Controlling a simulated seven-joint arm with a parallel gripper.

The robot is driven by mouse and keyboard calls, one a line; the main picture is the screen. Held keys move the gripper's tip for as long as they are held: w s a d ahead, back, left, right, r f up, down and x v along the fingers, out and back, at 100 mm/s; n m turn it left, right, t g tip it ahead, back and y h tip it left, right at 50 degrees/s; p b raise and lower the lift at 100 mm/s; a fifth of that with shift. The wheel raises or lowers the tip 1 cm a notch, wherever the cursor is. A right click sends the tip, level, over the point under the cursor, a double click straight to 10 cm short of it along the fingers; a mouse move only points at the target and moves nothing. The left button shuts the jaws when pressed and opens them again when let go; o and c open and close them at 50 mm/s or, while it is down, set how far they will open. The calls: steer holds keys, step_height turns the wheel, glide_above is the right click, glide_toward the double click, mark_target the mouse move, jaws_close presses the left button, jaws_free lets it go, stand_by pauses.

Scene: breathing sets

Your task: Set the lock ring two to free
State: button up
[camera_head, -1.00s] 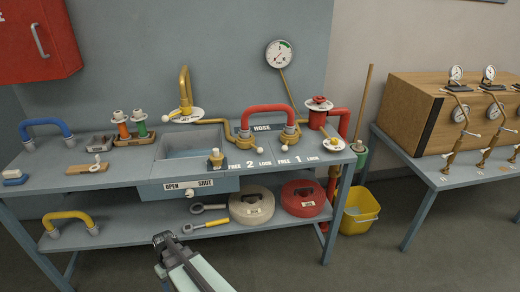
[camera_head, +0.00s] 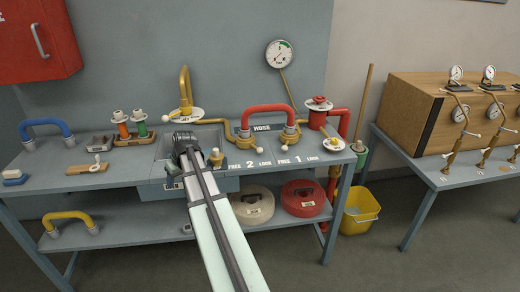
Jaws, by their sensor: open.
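A red hose (camera_head: 268,108) arches between two brass couplings on the bench top. Lock ring two (camera_head: 243,138) is the brass ring at its left end, behind the printed FREE 2 LOCK label (camera_head: 249,165). A small pale knob shows near this ring, but its exact setting is too small to read. Lock ring one (camera_head: 291,134) is at the right end, behind the FREE 1 LOCK label (camera_head: 297,160). My gripper (camera_head: 183,138) is open over the sink, left of lock ring two and apart from it. Its fingers are small and partly hidden by my arm.
A brass tap (camera_head: 185,88) rises behind my gripper. A small brass fitting (camera_head: 216,157) stands right of it, near the bench's front edge. A red valve and pipe (camera_head: 319,104) stand right of the hose.

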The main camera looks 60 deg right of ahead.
steer(key=s+d+r+h, duration=0.2)
steer(key=s+d+r, duration=0.2)
steer(key=d+r, duration=0.55)
steer(key=m+h, duration=0.2)
steer(key=m, duration=0.1)
glide_toward(260, 149)
steer(key=shift+g, duration=0.4)
steer(key=x, duration=0.9)
steer(key=shift+w, duration=0.4)
jaws_close()
